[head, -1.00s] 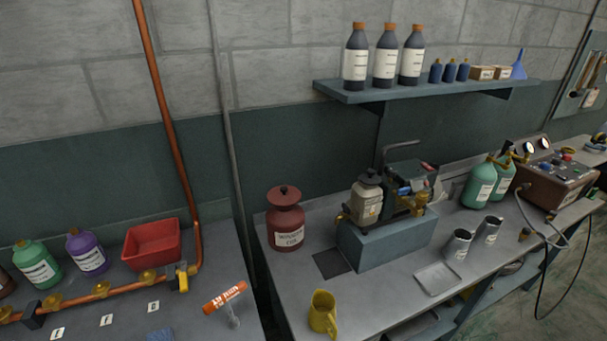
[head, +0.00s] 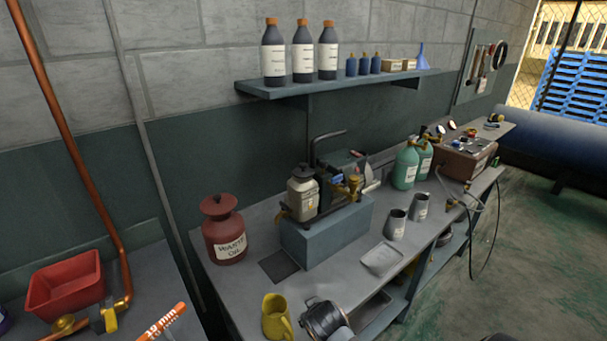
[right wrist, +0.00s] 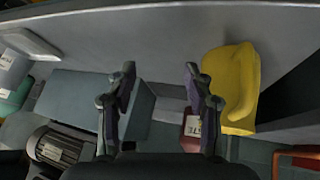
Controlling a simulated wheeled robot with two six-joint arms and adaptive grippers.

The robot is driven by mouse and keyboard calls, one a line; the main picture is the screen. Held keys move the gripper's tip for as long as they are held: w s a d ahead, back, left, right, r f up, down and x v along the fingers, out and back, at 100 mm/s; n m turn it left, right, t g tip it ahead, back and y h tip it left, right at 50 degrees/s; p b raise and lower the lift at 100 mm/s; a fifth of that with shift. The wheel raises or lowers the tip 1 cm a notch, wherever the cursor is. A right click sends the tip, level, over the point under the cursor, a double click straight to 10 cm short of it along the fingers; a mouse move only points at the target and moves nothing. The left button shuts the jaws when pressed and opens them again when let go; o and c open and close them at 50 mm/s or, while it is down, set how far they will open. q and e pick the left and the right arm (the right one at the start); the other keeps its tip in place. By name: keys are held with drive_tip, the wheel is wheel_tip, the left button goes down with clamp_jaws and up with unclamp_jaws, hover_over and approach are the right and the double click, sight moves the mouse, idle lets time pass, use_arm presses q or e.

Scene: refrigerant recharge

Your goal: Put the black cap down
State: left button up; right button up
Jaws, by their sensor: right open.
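I cannot make out the black cap in either view now. My right gripper (right wrist: 160,80) is open in the right wrist view, with its two fingers apart and nothing seen held between them. The bench top (right wrist: 170,30) lies beyond the fingertips, and the yellow mug (right wrist: 230,85) is just right of the right finger. In the head view a dark part of my right arm shows at the bench's front edge, right of the yellow mug (head: 276,318). My left gripper is out of view.
A dark square mat (head: 279,265) lies between the red waste oil can (head: 223,235) and the blue-grey block (head: 325,238) bearing the pump. A shallow metal tray (head: 381,259), grey cups (head: 396,225) and green bottles (head: 405,168) stand to the right.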

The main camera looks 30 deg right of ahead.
drive_tip(key=w+d+r+m+t+h, duration=0.2)
drive_tip(key=w+r, duration=0.5)
drive_tip(key=w+d+r+m+t+h, duration=0.2)
drive_tip(key=w+d+r, duration=0.1)
drive_tip(key=w+r, duration=0.35)
drive_tip(key=m+t+h, duration=0.3)
drive_tip(key=h, duration=0.1)
approach(303, 165)
drive_tip(key=p+x, duration=0.1)
drive_tip(key=x, duration=0.4)
drive_tip(key=shift+w+d+f, duration=0.25)
drive_tip(key=shift+w+d, duration=0.05)
drive_tip(key=w+d+r+p, duration=0.1)
drive_tip(key=p, duration=0.1)
drive_tip(key=shift+w+p, duration=0.2)
drive_tip(key=shift+p, duration=0.1)
drive_tip(key=x, duration=0.1)
drive_tip(key=p+x, duration=0.1)
drive_tip(key=shift+w+d+f, duration=0.5)
drive_tip(key=shift+w, duration=0.05)
drive_tip(key=shift+s+a+r, duration=0.1)
drive_tip(key=shift+s+a, duration=0.05)
drive_tip(key=shift+a, duration=0.05)
drive_tip(key=c, duration=0.4)
clamp_jaws()
